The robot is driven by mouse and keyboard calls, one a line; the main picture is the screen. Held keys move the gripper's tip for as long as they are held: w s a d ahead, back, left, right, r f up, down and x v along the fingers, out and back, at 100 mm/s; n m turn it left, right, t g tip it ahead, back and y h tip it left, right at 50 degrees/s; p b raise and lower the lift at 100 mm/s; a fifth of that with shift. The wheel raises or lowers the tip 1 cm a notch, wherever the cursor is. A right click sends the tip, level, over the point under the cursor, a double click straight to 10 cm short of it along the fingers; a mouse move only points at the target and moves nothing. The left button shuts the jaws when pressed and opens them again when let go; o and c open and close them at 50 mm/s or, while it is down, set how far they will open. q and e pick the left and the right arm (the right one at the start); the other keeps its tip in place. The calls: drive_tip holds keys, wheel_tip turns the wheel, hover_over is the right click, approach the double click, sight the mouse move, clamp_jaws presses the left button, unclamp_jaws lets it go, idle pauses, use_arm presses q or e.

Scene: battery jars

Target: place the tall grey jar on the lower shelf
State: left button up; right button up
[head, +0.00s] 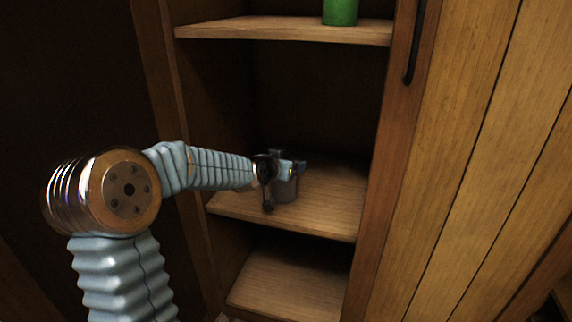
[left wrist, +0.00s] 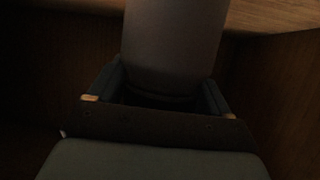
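The tall grey jar (head: 285,189) is upright at the middle board (head: 335,210) of the open cabinet, and its base appears to be on or just above the wood. My left gripper (head: 287,166) is around its upper part. In the left wrist view the jar (left wrist: 173,45) fills the space between the two fingers (left wrist: 160,95), which lie close against its sides. The jar's top is partly hidden by the gripper in the head view. My right gripper is not in view.
A green jar (head: 340,11) stands on the upper shelf (head: 260,28). The cabinet floor (head: 290,280) below is bare. A wooden door with a dark handle (head: 415,45) is at the right. The middle board is clear right of the grey jar.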

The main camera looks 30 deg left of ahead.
use_arm(q)
drive_tip(key=shift+o, duration=0.8)
drive_tip(key=shift+s+r, duration=0.1)
drive_tip(key=shift+r, duration=0.05)
drive_tip(key=v, duration=1.2)
